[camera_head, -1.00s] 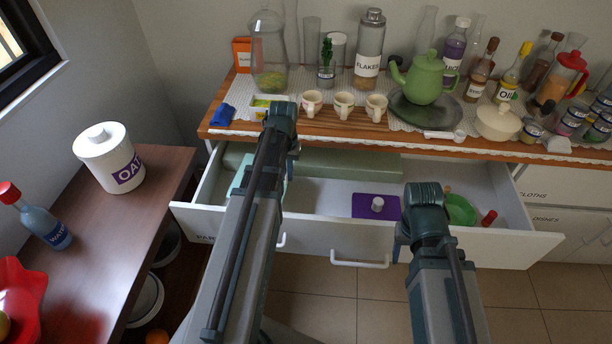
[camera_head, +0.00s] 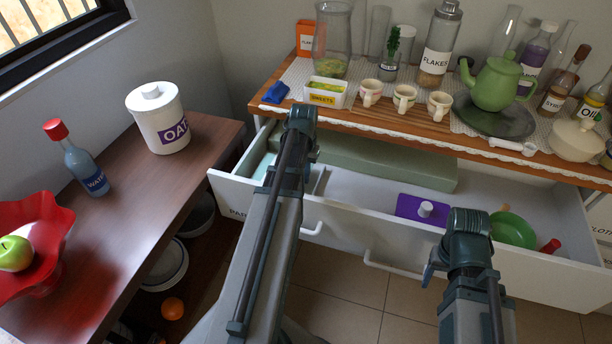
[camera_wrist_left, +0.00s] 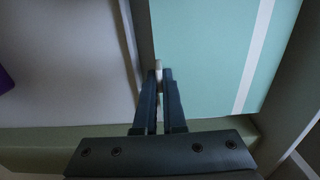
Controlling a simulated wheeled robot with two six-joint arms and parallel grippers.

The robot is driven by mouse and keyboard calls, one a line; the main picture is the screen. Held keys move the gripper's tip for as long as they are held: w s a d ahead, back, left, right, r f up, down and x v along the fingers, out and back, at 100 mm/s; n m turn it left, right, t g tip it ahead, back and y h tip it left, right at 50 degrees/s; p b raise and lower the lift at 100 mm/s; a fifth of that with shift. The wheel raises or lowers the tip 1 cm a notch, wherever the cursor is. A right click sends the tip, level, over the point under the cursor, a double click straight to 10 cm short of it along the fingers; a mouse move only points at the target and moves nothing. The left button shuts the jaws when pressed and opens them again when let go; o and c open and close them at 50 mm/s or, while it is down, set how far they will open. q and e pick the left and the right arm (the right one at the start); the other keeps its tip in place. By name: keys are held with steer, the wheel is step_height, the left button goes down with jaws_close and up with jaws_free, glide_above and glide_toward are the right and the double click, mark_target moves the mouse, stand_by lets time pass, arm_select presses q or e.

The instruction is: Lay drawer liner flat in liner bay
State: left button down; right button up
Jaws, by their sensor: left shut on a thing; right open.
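The mint-green drawer liner (camera_head: 263,166) shows in the left end of the open drawer (camera_head: 335,222), partly hidden by my left arm. In the left wrist view the liner (camera_wrist_left: 205,60) has a white stripe and spreads beside a divider. My left gripper (camera_wrist_left: 159,78) is shut on a small pale tab at the liner's edge. In the head view my left gripper's fingers are hidden behind its wrist. The liner bay appears to be this left compartment. I cannot tell whether the liner touches its floor. My right gripper (camera_head: 428,276) is open and empty before the drawer front.
A long grey-green block (camera_head: 385,162) runs along the drawer's back. A purple board (camera_head: 408,208) and a green bowl (camera_head: 512,229) lie to the right. Cups, jars and a green teapot (camera_head: 495,82) crowd the counter. A side table (camera_head: 120,220) stands left.

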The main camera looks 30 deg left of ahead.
arm_select(q)
steer(key=shift+f+b, duration=1.55)
steer(key=shift+f+b, duration=0.55)
steer(key=c, duration=0.9)
jaws_free()
steer(key=shift+r, duration=0.1)
step_height(320, 180, up, 6)
steer(key=p, duration=0.6)
